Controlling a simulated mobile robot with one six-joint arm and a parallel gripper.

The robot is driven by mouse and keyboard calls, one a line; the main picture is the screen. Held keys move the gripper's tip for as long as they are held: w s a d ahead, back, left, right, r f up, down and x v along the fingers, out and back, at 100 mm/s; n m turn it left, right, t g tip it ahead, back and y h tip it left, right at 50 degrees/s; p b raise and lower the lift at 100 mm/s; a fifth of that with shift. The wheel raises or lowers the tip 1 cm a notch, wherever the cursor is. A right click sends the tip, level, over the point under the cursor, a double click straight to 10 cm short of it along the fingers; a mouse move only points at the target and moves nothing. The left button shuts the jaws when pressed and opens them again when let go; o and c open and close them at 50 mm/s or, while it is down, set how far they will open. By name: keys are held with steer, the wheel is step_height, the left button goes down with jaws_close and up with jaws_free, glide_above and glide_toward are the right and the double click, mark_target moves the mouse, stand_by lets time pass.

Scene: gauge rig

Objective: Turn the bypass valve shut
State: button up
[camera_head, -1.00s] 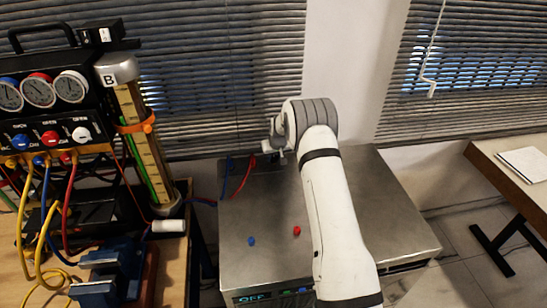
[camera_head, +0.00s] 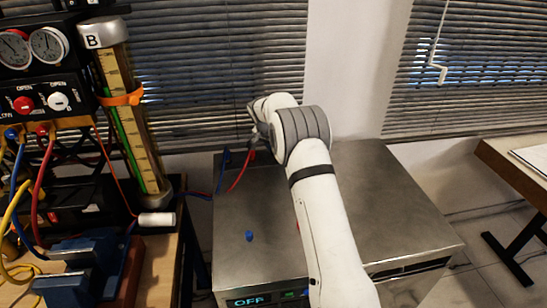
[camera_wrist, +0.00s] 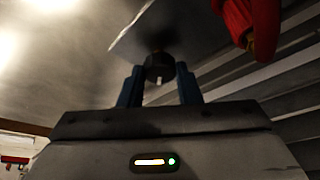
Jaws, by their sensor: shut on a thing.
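A black knob (camera_wrist: 158,66) with a small white mark shows in the wrist view, in front of a grey metal surface. My gripper (camera_wrist: 159,78) has its two blue fingers on either side of the knob and is shut on it. No label on the knob is readable, so I cannot tell from it that this is the bypass valve. In the head view my gripper is at the back of the steel cabinet (camera_head: 240,205), beside the red hose (camera_head: 242,172). My own arm and wrist hide the fingertips and the knob there.
A red fitting (camera_wrist: 250,20) hangs close at the upper right of the wrist view. A blue knob (camera_head: 249,236) sits on the cabinet top. The gauge panel (camera_head: 45,100), clear column (camera_head: 128,115) and blue vise (camera_head: 85,265) stand on the left bench. Window blinds are behind.

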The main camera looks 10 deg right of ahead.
steer(key=m+g+h+b, duration=0.1)
steer(key=m, duration=0.2)
steer(key=shift+w+a+m, duration=0.1)
steer(key=shift+w+m, duration=0.05)
steer(key=shift+m, duration=0.25)
steer(key=shift+r+m+g+p, duration=0.1)
steer(key=shift+m+g+p, duration=0.7)
steer(key=shift+m, duration=1.2)
steer(key=o, duration=1)
steer(key=shift+c, duration=0.2)
steer(key=v, duration=0.7)
steer(key=shift+a+r, duration=0.2)
steer(key=shift+a, duration=0.1)
steer(key=shift+w, duration=0.1)
